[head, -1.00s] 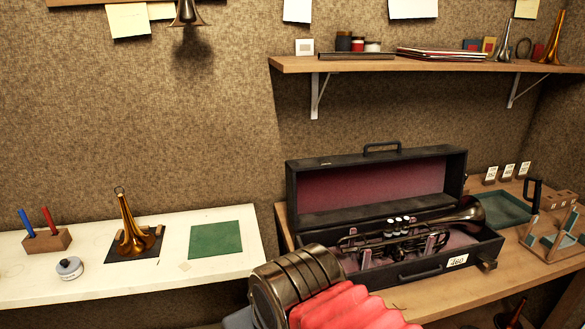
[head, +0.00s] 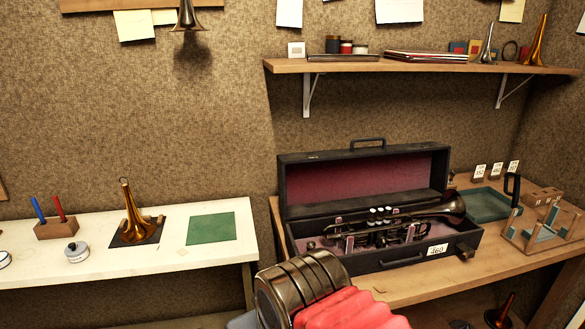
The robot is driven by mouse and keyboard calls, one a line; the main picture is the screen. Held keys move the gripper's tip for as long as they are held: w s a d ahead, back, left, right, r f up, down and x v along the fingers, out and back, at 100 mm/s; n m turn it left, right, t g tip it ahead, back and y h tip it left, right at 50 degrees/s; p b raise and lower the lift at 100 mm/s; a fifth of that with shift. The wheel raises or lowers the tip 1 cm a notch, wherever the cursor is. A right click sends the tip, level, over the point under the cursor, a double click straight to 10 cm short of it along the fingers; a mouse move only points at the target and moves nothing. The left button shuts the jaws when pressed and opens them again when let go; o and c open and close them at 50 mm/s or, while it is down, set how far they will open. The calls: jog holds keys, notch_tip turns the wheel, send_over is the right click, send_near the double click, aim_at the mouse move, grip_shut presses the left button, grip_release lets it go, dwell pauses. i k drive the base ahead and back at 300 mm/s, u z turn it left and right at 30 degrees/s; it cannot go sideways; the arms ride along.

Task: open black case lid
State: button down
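The black case (head: 384,258) stands on the wooden bench at the right. Its lid (head: 364,184) is raised and stands upright at the back, with its dark red lining facing me and a handle on its top edge. A dark trumpet (head: 388,226) with pale valve caps lies in the case on a pinkish lining. A white tag reading 460 is on the front right of the case. My arm shows at the bottom middle, in front of the case. My gripper's fingers are not visible.
A white table (head: 100,261) at the left holds a brass bell (head: 136,222), a pen block (head: 56,228), a small tin (head: 76,251) and a green mat (head: 211,228). Right of the case are a green tray (head: 488,204) and a wooden rack (head: 540,232). A shelf (head: 420,66) hangs above.

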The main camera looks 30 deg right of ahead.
aim_at(324, 182)
jog(key=k, duration=1.05)
jog(key=u, duration=0.25)
jog(key=i, duration=0.45)
jog(key=u, duration=0.55)
jog(key=i, duration=1.8)
jog(key=z, duration=0.55)
